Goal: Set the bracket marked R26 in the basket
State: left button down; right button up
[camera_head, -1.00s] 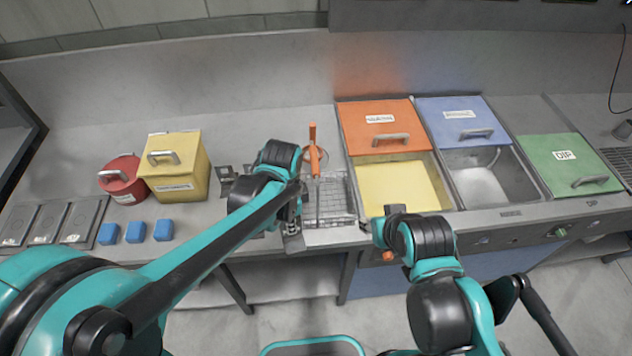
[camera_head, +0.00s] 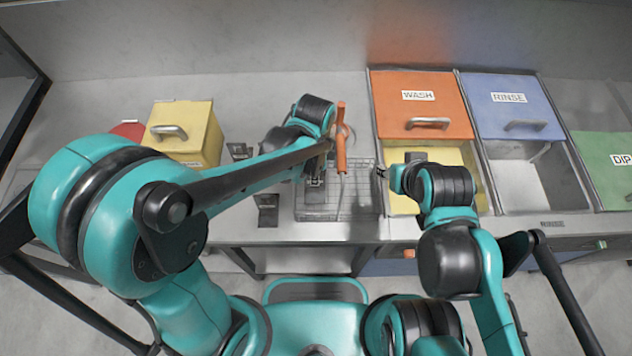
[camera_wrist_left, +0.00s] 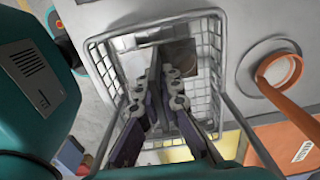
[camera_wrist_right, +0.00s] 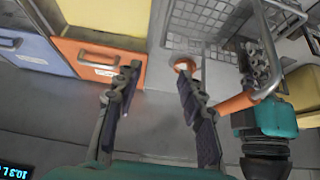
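The wire basket (camera_head: 362,206) sits on the counter with its orange-gripped handle (camera_head: 341,140) upright at the back. My left gripper (camera_head: 316,186) is over the basket, pointing down. In the left wrist view its fingers (camera_wrist_left: 163,75) come together inside the basket's rim, seemingly on a dark bracket (camera_wrist_left: 184,54), largely hidden by the fingers. No R26 marking is readable. Other dark brackets stand on the counter left of the basket, one near the front (camera_head: 267,206) and one behind (camera_head: 240,151). My right gripper (camera_wrist_right: 158,82) is open and empty, right of the basket.
Orange WASH lid (camera_head: 419,101) and blue RINSE lid (camera_head: 508,100) rest behind their sinks to the right. A green DIP lid (camera_head: 605,152) is at far right. A yellow bin (camera_head: 186,132) and a red pot (camera_head: 127,130) stand left.

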pick_arm(q)
notch_tip(320, 180, down, 3)
jog(key=shift+f+b, duration=0.2)
jog(key=shift+b, duration=0.4)
jog(key=shift+f, duration=0.1)
jog(key=c, duration=1.7)
grip_release()
